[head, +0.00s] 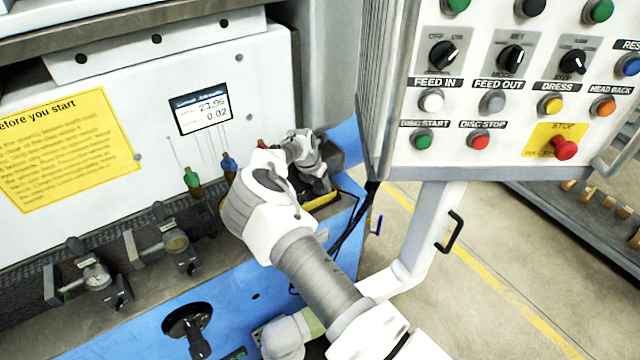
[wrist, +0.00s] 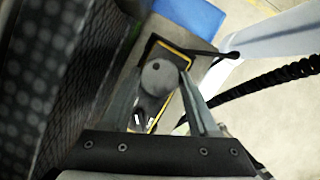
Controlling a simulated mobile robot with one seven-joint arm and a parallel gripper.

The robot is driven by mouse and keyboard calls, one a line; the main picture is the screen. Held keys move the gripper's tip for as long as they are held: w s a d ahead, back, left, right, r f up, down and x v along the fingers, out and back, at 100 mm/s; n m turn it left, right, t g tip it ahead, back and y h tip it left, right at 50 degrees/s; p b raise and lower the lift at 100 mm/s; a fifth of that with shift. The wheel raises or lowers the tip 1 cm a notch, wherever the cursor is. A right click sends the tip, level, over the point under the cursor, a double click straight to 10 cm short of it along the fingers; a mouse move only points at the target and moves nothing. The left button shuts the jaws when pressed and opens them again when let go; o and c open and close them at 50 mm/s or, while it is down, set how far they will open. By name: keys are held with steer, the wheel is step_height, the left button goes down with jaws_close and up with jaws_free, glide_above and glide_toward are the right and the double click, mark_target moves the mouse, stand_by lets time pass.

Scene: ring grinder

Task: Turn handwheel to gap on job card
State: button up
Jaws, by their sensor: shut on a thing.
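My gripper (head: 312,178) reaches over the machine's ledge in the head view. In the wrist view my gripper (wrist: 160,85) has its two fingers on either side of a round grey knob (wrist: 158,78) with a small dark spot, and is shut on it. The knob sits on a black, yellow-edged box (wrist: 150,108), which also shows in the head view (head: 322,200). It looks like the handwheel; any scale on it cannot be read. A small display or card (head: 201,108) on the white panel shows figures that look like 23.95 and 0.02.
A pendant (head: 500,100) with buttons and a red stop button (head: 565,149) hangs at the right. Green (head: 192,178) and blue (head: 228,164) handled items stand left of my gripper. Dial gauges (head: 97,276) line the ledge. A black wheel (head: 188,322) is on the blue front.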

steer(key=m+b, duration=0.1)
steer(key=m, duration=0.1)
steer(key=m+g+h+b, duration=0.1)
steer(key=b, duration=0.1)
steer(key=m+b, duration=0.1)
steer(key=m, duration=0.1)
steer(key=shift+w+a+f+m+g+b, duration=0.1)
steer(key=shift+w+f+m+g+b, duration=0.05)
steer(key=shift+f+m+g+b, duration=0.2)
steer(key=shift+w+r+m+g+h+b, duration=0.15)
steer(key=shift+m+g+h+b, duration=0.15)
steer(key=shift+m+b, duration=0.7)
steer(key=shift+s+r+m+g+h+b, duration=0.1)
steer(key=shift+m+g+h+b, duration=0.2)
steer(key=shift+m+b, duration=0.6)
steer(key=shift+r+m+g+b, duration=0.1)
steer(key=shift+m+g+b, duration=0.15)
steer(key=shift+m+b, duration=0.15)
steer(key=o, duration=1.4)
steer(key=shift+a+r+n+p, duration=0.15)
steer(key=shift+n+p, duration=0.1)
steer(key=shift+p, duration=0.25)
